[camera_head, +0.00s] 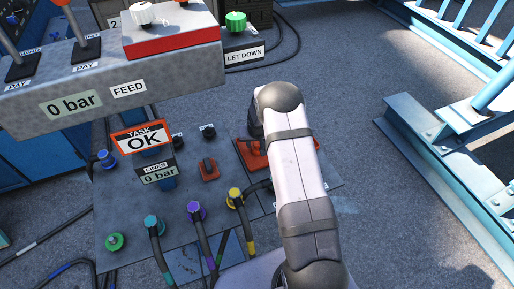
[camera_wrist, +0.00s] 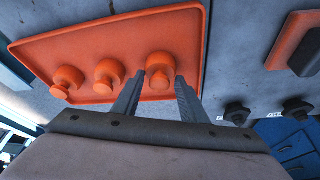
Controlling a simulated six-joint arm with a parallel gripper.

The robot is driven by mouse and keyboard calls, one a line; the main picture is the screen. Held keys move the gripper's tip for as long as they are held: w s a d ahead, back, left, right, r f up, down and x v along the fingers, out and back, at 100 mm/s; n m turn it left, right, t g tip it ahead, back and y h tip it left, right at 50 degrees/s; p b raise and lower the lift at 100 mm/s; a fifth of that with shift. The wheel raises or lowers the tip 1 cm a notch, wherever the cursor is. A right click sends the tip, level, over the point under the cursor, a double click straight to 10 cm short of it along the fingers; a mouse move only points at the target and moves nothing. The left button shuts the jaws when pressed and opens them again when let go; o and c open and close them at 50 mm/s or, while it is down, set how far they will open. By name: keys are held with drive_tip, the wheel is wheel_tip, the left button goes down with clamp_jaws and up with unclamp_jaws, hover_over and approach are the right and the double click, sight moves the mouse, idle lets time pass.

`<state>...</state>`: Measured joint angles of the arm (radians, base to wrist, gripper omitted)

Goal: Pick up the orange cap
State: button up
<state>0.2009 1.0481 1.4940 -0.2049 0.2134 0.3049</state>
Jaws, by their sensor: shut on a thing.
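Three orange caps sit on an orange tray (camera_wrist: 105,42) in the wrist view. My gripper (camera_wrist: 160,76) is shut on the rightmost orange cap (camera_wrist: 160,65), with one finger on each side of it. The middle orange cap (camera_wrist: 108,72) and the left orange cap (camera_wrist: 68,78) stand beside it, apart from the fingers. I cannot tell whether the held cap still touches the tray. In the head view the tray (camera_head: 249,152) shows only in part behind my arm, which hides the gripper and the caps.
A red-orange block with a dark top (camera_wrist: 296,38) lies right of the tray, with black fittings (camera_wrist: 237,112) near it. In the head view, hoses with teal (camera_head: 151,221), purple (camera_head: 193,210) and yellow (camera_head: 235,195) connectors stand left of my arm. A sign (camera_head: 142,138) reads "TASK OK".

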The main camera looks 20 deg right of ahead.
sight(256, 143)
wheel_tip(256, 143, up, 10)
drive_tip(key=shift+f+b, duration=0.1)
drive_tip(key=shift+b, duration=0.55)
drive_tip(key=s+a+r+n+y+b, duration=0.15)
drive_tip(key=s+a+n, duration=0.45)
drive_tip(key=a, duration=0.7)
drive_tip(key=s+a+r+n+y+b, duration=0.1)
drive_tip(key=s+a+r+n+y, duration=0.2)
drive_tip(key=s+a, duration=0.8)
drive_tip(key=s+a+f+n, duration=0.1)
drive_tip(key=a, duration=1.5)
drive_tip(key=a+f+n+p, duration=0.1)
drive_tip(key=a+n, duration=0.1)
drive_tip(key=a, duration=1.5)
drive_tip(key=shift+s+a+g, duration=0.3)
drive_tip(key=shift+s+g, duration=0.05)
drive_tip(key=shift+g, duration=0.05)
